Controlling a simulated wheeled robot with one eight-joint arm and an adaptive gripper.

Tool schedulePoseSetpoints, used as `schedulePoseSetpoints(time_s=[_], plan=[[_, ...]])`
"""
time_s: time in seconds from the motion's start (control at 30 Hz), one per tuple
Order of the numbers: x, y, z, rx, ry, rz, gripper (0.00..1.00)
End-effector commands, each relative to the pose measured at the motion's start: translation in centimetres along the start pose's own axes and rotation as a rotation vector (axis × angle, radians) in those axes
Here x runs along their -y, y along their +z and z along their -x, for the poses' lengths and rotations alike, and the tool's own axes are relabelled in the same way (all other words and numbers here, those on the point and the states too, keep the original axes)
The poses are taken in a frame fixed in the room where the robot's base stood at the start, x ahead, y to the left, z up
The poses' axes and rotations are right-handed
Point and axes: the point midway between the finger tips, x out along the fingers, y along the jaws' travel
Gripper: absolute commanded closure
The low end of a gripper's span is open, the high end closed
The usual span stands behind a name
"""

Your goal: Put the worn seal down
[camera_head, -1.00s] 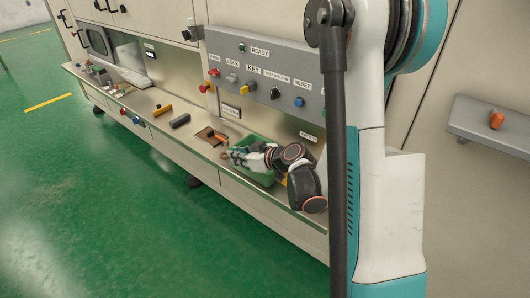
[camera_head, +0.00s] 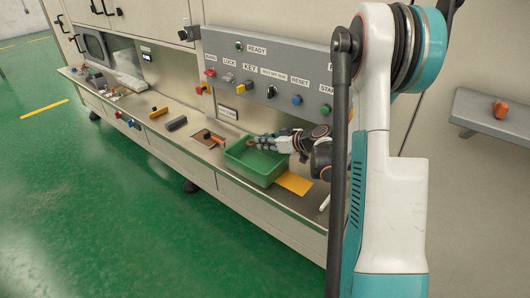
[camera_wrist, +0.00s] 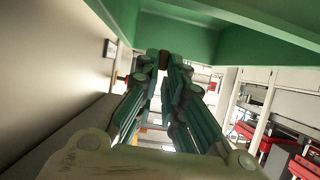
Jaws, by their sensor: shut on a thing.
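The worn seal (camera_head: 250,142) looks like a small brownish ring at the tips of my gripper (camera_head: 256,143) in the head view. My gripper is shut on it and holds it over the back left part of a green bin (camera_head: 250,174). In the wrist view, a small brown piece of the seal (camera_wrist: 152,57) shows between the fingertips of my gripper (camera_wrist: 164,62). The fingers hide most of it. Green bin walls (camera_wrist: 255,45) fill the top of that view. I cannot tell whether the seal touches the bin.
A brown plate (camera_head: 203,139) lies left of the bin, and a yellow sheet (camera_head: 294,184) lies to its right. A dark cylinder (camera_head: 177,124) and a yellow-handled item (camera_head: 158,112) lie farther left. The control panel (camera_head: 262,75) rises behind the bench.

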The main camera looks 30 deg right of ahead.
Motion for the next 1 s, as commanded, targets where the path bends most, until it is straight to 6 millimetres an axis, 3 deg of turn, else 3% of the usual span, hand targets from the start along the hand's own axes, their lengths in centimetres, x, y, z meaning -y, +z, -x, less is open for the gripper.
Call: schedulePoseSetpoints(time_s=[0.3, 1.0], plan=[[-0.3, 3.5, -1.6, 0.000, 0.001, 0.000, 1.00], [-0.4, 4.4, -2.0, 0.000, 0.000, 0.000, 1.00]])
